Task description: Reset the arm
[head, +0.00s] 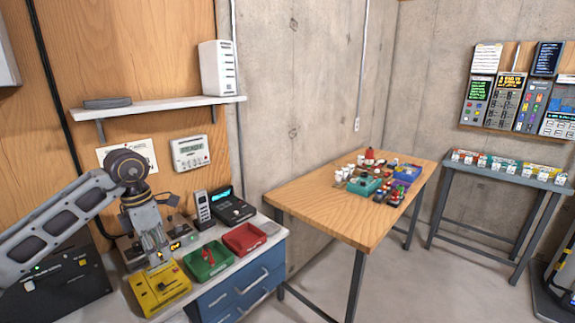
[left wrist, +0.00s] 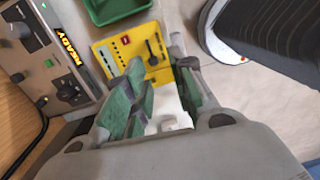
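My left gripper (head: 158,252) is over the back edge of a yellow control box (head: 162,291) on the workbench at the lower left of the head view, pointing down. In the left wrist view my left gripper (left wrist: 158,52) has its green-padded fingers apart, with the yellow box (left wrist: 106,55) beyond the tips. A pale white part shows between the fingers near the palm; I cannot tell whether it belongs to the gripper. I cannot tell whether the fingers touch the box. My right gripper is in neither view.
A green bin (head: 207,261) and a red bin (head: 244,239) stand right of the yellow box. A handset (head: 203,210) and a dark device (head: 233,208) stand behind them. A shelf (head: 160,105) juts from the wall above. A wooden table (head: 335,203) with clutter stands to the right.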

